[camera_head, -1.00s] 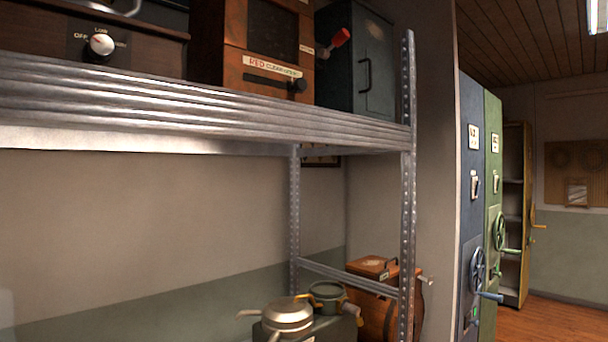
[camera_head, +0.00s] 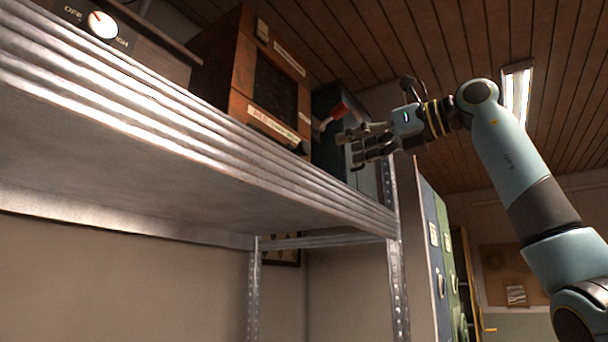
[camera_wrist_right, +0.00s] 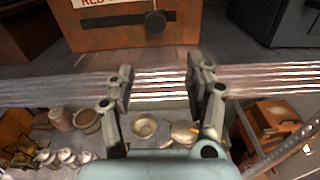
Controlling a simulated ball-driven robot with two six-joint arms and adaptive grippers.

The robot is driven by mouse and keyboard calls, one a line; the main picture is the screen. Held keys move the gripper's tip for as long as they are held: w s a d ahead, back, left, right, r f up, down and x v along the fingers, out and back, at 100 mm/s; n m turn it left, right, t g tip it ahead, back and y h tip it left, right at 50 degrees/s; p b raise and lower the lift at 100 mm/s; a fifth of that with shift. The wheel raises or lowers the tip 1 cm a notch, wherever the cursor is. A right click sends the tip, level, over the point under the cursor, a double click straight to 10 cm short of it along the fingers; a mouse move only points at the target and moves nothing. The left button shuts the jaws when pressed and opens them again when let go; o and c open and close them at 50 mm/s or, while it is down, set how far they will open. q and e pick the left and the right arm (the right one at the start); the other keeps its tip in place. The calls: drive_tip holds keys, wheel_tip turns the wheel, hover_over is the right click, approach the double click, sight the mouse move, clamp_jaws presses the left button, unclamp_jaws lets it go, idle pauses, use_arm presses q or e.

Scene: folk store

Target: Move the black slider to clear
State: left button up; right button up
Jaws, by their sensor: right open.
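The black slider (camera_wrist_right: 155,22) is a round dark knob at the right part of a dark slot in the front of a wooden box (camera_wrist_right: 95,36). In the head view the box (camera_head: 240,68) stands on the metal shelf, tilted in the picture, and the slider (camera_head: 298,148) shows small at its lower right. My right gripper (camera_head: 349,148) is to the right of the slider, apart from it. In the right wrist view the gripper's (camera_wrist_right: 160,76) fingers are spread and empty, with the slider beyond them. My left gripper is not in view.
The shelf's ridged metal edge (camera_head: 200,135) runs below the box. A dark cabinet with a red-handled lever (camera_head: 338,111) stands to its right. A box with a white dial (camera_head: 102,24) is at left. Below the shelf are pots (camera_wrist_right: 144,126) and a wooden box (camera_wrist_right: 272,118).

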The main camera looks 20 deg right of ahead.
sight(307, 146)
drive_tip(key=w+a+r+p, duration=0.1)
drive_tip(key=w+a, duration=0.1)
drive_tip(key=w+a+p, duration=0.1)
drive_tip(key=w+a, duration=0.1)
drive_tip(key=w+a+r+p, duration=0.1)
drive_tip(key=w+a+p, duration=0.1)
drive_tip(key=shift+w+r, duration=0.3)
drive_tip(key=shift+w, duration=0.05)
drive_tip(key=shift+w+a+f, duration=0.1)
drive_tip(key=shift+w+a, duration=0.05)
drive_tip(key=shift+w, duration=0.15)
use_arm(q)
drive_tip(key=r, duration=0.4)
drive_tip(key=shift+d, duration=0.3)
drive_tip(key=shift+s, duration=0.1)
use_arm(e)
drive_tip(key=shift+c, duration=0.5)
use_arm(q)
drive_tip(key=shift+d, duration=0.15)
use_arm(e)
clamp_jaws()
